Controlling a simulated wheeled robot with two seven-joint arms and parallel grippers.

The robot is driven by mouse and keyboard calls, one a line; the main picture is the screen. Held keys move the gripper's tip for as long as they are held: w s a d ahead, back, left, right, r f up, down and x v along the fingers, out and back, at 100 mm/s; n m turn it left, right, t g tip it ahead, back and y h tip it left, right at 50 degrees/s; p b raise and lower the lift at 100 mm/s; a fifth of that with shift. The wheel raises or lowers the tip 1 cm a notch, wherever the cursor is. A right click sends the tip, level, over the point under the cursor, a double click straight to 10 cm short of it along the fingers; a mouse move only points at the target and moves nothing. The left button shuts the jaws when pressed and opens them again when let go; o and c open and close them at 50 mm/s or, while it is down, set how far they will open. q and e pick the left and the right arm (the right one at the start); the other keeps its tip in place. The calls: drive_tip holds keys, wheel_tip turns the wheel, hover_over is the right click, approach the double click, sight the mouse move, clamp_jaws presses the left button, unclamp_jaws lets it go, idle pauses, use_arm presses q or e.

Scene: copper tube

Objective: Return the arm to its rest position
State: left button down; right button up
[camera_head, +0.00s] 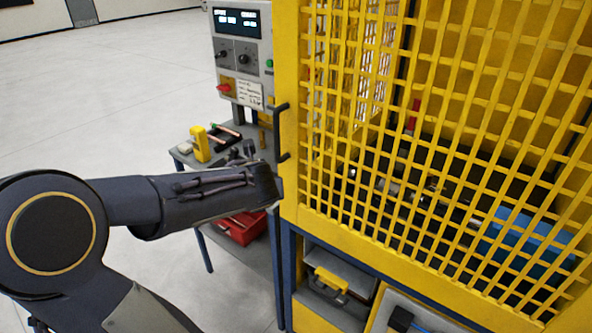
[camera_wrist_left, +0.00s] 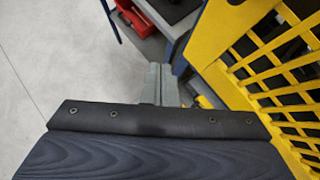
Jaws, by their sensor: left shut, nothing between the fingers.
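My left arm (camera_head: 185,203) comes in from the left in the head view and reaches across to the front corner of the yellow cage. Its wrist end is close to the cage's black handle (camera_head: 281,132). In the left wrist view my left gripper (camera_wrist_left: 160,72) shows as two grey fingers side by side, shut with nothing between them. The yellow cage mesh (camera_wrist_left: 275,50) is close on its right. My right arm and gripper are not in view.
A side table behind my wrist holds a yellow object (camera_head: 200,143) and small tools. A red toolbox (camera_head: 240,228) sits on its lower shelf. A control panel (camera_head: 240,50) stands above. The yellow caged machine (camera_head: 291,190) fills the right. Open floor (camera_head: 90,100) lies left.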

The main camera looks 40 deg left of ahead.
use_arm(q)
drive_tip(key=s+d+f+n+h+b, duration=0.1)
drive_tip(key=s+d+n+h, duration=0.4)
drive_tip(key=d+n, duration=0.8)
drive_tip(key=s+d+f+n+h, duration=0.3)
drive_tip(key=s+d+n+h, duration=0.3)
drive_tip(key=s+d+n, duration=0.3)
drive_tip(key=d+n, duration=0.4)
drive_tip(key=n, duration=0.1)
drive_tip(key=shift+s+n+b, duration=0.15)
drive_tip(key=shift+n+b, duration=0.2)
drive_tip(key=shift+n, duration=0.05)
drive_tip(key=shift+d, duration=0.1)
